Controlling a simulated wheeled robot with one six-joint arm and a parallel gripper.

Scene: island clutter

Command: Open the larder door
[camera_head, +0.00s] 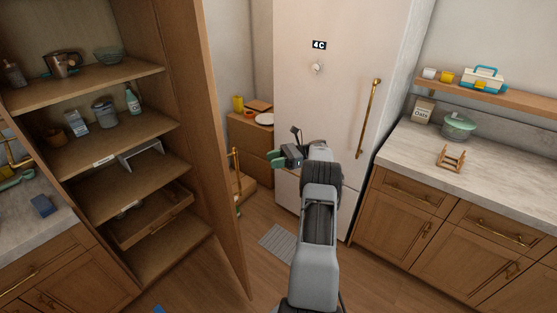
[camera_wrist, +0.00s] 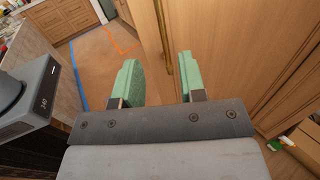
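The larder is the tall wooden cabinet at the left of the head view. Its larder door (camera_head: 215,130) stands swung wide open, showing the shelves inside. The door's brass handle (camera_head: 236,165) shows past the door's edge, on its outer side. In the wrist view the wooden door face (camera_wrist: 240,45) fills the upper right, and the brass handle (camera_wrist: 163,35) runs beyond and between the fingertips. My gripper (camera_head: 280,158), with green fingers, is to the right of the handle, apart from it. The fingers are spread with nothing between them in the wrist view (camera_wrist: 160,75).
A white fridge (camera_head: 330,100) with a brass handle stands behind my arm. A counter (camera_head: 480,165) with drawers is at the right. The larder shelves (camera_head: 120,140) hold several kitchen items. A grey mat (camera_head: 277,243) lies on the floor between the door and my arm.

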